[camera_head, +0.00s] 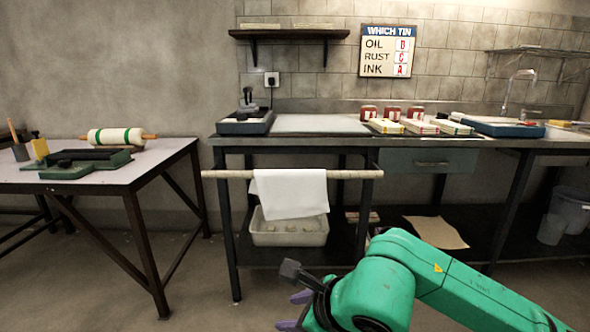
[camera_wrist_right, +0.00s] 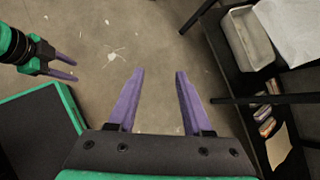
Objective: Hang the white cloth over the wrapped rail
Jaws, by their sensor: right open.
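The white cloth (camera_head: 290,195) hangs draped over the pale wrapped rail (camera_head: 345,174), left of the rail's middle, its front flap hanging down fairly straight. It also shows at the top right of the right wrist view (camera_wrist_right: 288,28). Any flap behind the rail is hidden. My right gripper (camera_head: 294,311) is low in front of the bench, apart from the cloth; in the right wrist view its purple fingers (camera_wrist_right: 160,88) are spread with only floor between them. My left gripper (camera_wrist_right: 68,67) shows at that view's left edge, its fingers apart and empty.
A pale bin (camera_head: 290,233) stands on the bench's lower shelf behind the cloth. The bench (camera_head: 320,124) carries tins and trays. A side table (camera_head: 120,175) with a roller (camera_head: 115,137) stands left. The floor in front of the rail is clear.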

